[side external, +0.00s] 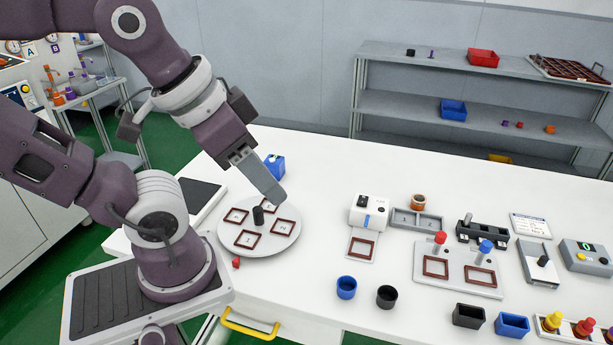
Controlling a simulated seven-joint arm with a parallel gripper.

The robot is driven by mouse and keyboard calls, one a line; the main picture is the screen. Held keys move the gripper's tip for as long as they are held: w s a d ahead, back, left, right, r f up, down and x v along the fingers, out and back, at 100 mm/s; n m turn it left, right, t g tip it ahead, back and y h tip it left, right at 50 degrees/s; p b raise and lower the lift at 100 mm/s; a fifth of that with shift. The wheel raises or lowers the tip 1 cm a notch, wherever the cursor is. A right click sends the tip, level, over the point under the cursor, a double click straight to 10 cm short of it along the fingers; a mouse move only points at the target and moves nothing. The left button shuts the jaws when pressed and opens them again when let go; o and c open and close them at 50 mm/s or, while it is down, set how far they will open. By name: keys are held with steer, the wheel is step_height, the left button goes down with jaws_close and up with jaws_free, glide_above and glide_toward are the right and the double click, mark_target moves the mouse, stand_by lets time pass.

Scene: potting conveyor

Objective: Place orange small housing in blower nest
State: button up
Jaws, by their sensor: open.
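My gripper (277,198) is open and points down and right above the far right edge of the round white turntable (287,240). The gap between its fingers cannot be made out from this side. A small orange ring-like piece (418,201), probably the orange small housing, sits at the back of a grey two-part tray (430,222), well to the right of my gripper. A white device (368,212) with a red-framed square nest (361,249) in front stands between them; it may be the blower, but its label is too small to read. That nest looks empty.
The turntable has several red-framed nests and a black centre post (258,216). A blue box (275,165) stands behind my gripper. Blue (346,287) and black (387,297) cups stand at the front. A plate with red and blue knobs (458,272) stands right.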

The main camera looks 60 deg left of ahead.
steer(key=g, duration=0.1)
glide_above(418, 197)
steer(key=s+d, duration=0.3)
steer(key=s, duration=0.5)
step_height(418, 197, down, 13)
steer(key=x, duration=0.5)
steer(key=a+x, duration=0.1)
steer(key=x, duration=0.9)
steer(key=shift+w+a+f, duration=0.15)
steer(key=shift+w+a, duration=0.1)
steer(key=shift+a, duration=0.1)
jaws_close()
